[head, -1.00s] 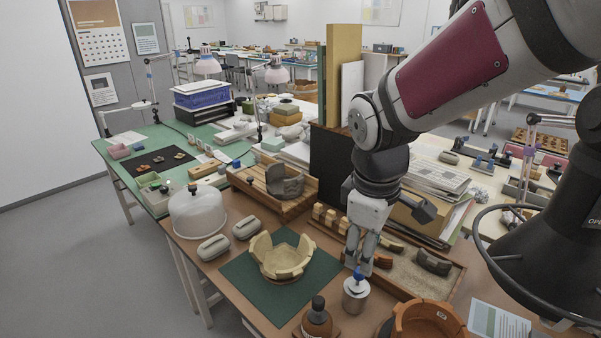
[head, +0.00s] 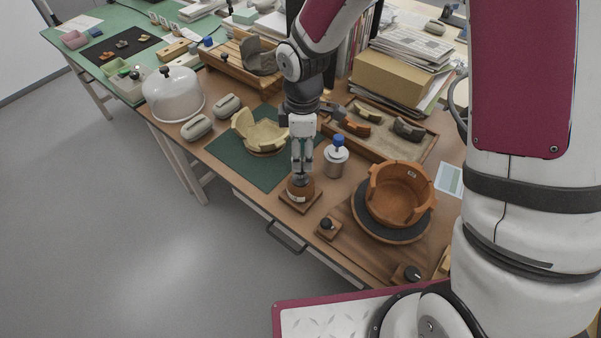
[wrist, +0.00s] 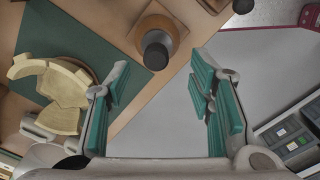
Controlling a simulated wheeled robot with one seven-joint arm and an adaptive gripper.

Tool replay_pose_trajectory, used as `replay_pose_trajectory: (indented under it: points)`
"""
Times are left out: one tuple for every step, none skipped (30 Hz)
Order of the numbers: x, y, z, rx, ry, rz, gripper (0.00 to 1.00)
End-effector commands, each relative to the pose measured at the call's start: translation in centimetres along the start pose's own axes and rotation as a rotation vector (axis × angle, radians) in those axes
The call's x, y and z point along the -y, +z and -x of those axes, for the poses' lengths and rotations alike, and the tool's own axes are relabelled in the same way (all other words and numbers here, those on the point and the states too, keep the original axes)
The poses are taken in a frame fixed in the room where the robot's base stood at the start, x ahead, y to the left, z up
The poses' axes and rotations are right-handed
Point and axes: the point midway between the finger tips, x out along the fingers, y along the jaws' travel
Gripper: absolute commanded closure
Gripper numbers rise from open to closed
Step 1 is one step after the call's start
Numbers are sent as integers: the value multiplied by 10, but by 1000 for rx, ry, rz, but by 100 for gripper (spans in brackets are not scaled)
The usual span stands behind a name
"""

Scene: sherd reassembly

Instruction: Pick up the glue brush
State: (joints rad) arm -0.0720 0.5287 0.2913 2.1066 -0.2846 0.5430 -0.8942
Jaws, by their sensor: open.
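A brown bottle (head: 297,194) stands on a small wooden base near the front edge of the brown table. In the wrist view its dark cap (wrist: 157,50) shows just ahead of the gap between my fingers. I cannot make out a brush as such; whether the cap carries one is hidden. My gripper (head: 302,177) points down over the bottle and hides its top in the head view. In the wrist view my gripper (wrist: 160,78) is open, its green-padded fingers apart with nothing between them.
A pale partial bowl (head: 262,134) sits on a green mat (head: 228,158) to the left. An orange pot (head: 398,192) on a dark turntable and a small knobbed block (head: 328,228) stand to the right. A sherd tray (head: 385,146) lies behind. Floor is clear in front.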

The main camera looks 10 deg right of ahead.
Motion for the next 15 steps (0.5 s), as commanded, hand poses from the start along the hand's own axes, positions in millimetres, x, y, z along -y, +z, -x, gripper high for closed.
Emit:
replay_pose_trajectory:
  points:
    - [1, 0, -5, 0, -2, 1, 52]
    - [0, 0, -7, 0, -1, 1, 52]
    - [0, 0, -8, 0, 0, 0, 52]
    - [0, 0, -10, 0, 0, 0, 52]
    - [0, 0, -11, 0, -1, 0, 52]
    - [0, 0, -14, 0, -2, -1, 52]
    - [0, 0, -16, 0, -2, -1, 52]
    - [0, -1, -20, 0, -3, -1, 52]
    - [-1, -1, -25, 1, -3, -1, 52]
    - [-1, -1, -29, 1, -4, 0, 52]
    - [-2, -2, -33, 1, -4, 0, 52]
    - [-3, -2, -39, 1, -3, 0, 52]
    - [-4, -2, -43, 2, -3, 0, 52]
    - [-4, -2, -47, 2, -3, -1, 52]
    - [-4, -2, -52, 1, -2, 0, 52]
